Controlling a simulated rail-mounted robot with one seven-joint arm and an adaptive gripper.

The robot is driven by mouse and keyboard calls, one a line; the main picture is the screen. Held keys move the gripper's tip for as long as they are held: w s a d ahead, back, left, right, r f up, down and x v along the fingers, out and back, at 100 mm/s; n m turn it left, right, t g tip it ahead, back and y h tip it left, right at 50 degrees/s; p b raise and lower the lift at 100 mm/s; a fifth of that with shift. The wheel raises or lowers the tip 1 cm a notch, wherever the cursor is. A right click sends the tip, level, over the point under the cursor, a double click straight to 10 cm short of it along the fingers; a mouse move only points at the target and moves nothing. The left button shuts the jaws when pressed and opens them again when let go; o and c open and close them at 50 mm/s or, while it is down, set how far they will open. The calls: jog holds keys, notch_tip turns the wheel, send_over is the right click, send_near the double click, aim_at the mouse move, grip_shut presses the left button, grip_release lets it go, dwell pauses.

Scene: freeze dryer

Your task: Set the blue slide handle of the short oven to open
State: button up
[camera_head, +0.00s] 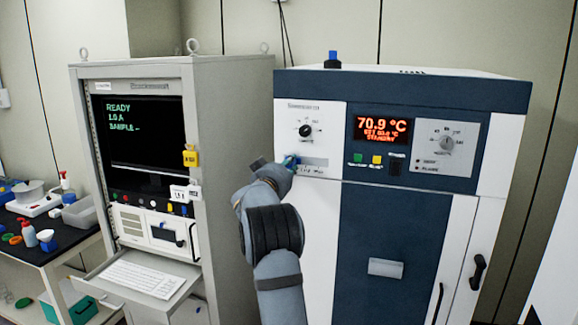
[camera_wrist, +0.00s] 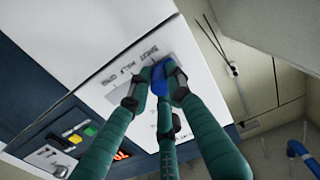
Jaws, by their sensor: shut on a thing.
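The short oven (camera_head: 440,95) is the white and dark-blue cabinet on the right in the head view. Its blue slide handle (camera_wrist: 158,82) shows in the wrist view between my fingers, on a pale panel marked SHUT, HALF, OPEN. The handle sits by the SHUT end of that lettering. My gripper (camera_wrist: 160,86) has its teal fingers closed around the handle. In the head view my gripper (camera_head: 290,163) is at the left end of a grey label strip (camera_head: 313,163), below a black dial. There my wrist and fingers hide most of the handle.
A red display (camera_head: 383,129) reads 70.9 °C, with green and yellow buttons below it. A grey rack cabinet (camera_head: 230,190) with a screen stands close on the left, its keyboard drawer (camera_head: 140,278) pulled out. A narrow gap separates cabinet and oven.

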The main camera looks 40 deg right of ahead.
grip_shut()
jog(key=shift+s, duration=0.1)
